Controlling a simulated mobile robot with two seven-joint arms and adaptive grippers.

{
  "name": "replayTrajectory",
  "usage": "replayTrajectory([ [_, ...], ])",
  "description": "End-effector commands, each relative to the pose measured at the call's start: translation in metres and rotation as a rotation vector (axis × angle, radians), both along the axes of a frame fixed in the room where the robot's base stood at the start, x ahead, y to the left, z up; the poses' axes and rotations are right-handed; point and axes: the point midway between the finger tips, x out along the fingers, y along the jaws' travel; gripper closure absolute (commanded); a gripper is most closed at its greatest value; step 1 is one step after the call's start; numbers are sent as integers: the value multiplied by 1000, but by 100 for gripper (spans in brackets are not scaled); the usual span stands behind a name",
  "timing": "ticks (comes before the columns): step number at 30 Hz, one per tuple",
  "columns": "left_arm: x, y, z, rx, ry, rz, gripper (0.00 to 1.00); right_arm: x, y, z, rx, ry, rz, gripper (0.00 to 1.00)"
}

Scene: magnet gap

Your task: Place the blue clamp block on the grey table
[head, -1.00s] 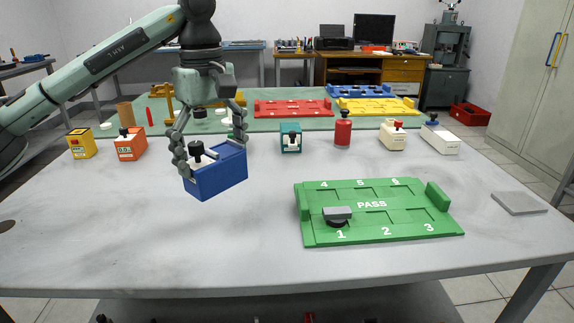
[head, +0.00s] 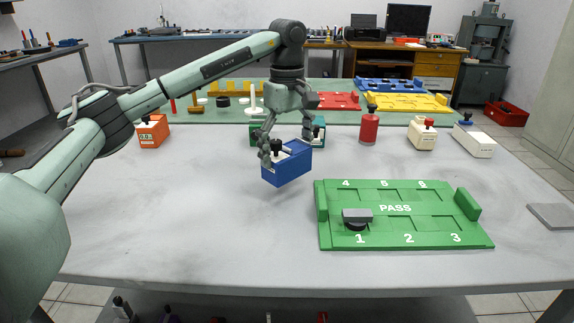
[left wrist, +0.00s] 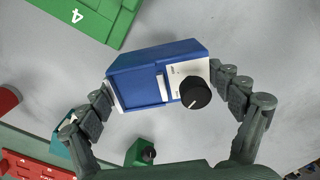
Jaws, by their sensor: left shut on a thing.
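The blue clamp block (head: 288,171) has a white face with a black knob. In the head view it hangs over the grey table (head: 190,225), just left of the green PASS tray. My left gripper (head: 290,148) is shut on the block, with a finger at each end. The left wrist view shows the block (left wrist: 155,78) between the fingers (left wrist: 160,90), its black knob near the right finger. The block looks slightly above the tabletop, but the exact gap is hard to tell. My right gripper is not in view.
The green PASS tray (head: 395,238) holds a grey-topped piece at slot 1. Behind the block stand a dark green block (head: 257,134) and a teal one. A red cylinder (head: 369,126) and white blocks stand to the right. The table's left and front are clear.

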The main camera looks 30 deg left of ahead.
Motion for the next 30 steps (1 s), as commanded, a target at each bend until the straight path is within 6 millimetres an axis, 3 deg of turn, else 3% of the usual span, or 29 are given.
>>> replayTrajectory([
  [9,-1,1,-38,1,2,1,46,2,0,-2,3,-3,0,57],
  [20,0,1,-43,0,0,1,46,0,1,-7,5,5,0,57],
  [21,0,1,-42,1,0,0,6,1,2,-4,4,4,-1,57],
  [23,-1,1,-42,0,1,1,0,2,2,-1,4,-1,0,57],
  [30,-1,1,-42,0,1,1,0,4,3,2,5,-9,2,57],
])
